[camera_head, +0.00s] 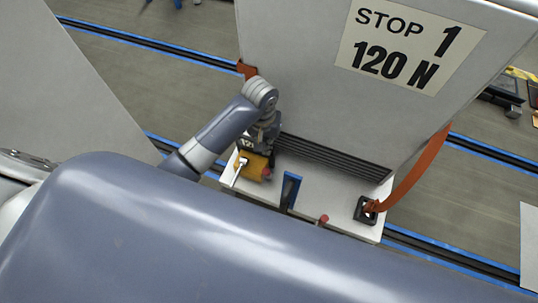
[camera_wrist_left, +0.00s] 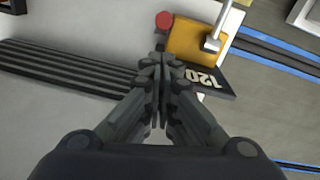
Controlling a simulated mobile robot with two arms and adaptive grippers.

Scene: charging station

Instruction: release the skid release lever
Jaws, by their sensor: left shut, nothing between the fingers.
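A yellow block (camera_head: 255,165) sits at the left end of the white skid base, with a silver lever (camera_head: 242,162) and a red knob (camera_head: 267,173) at it. In the left wrist view the yellow block (camera_wrist_left: 190,42), silver lever (camera_wrist_left: 215,38) and red knob (camera_wrist_left: 164,20) are at the top, just beyond my fingertips. My left gripper (camera_wrist_left: 160,62) is shut and empty, beside a black plate marked 120 (camera_wrist_left: 208,80). I cannot tell whether the fingertips touch anything. Another small red-topped part (camera_head: 323,219) stands on the base's front edge. My right gripper is not in view.
A large grey cabinet (camera_head: 300,70) labelled STOP 1, 120 N (camera_head: 410,42) rises behind the base. An orange strap (camera_head: 418,168) runs down to a black socket (camera_head: 366,210). My large arm link covers the lower foreground.

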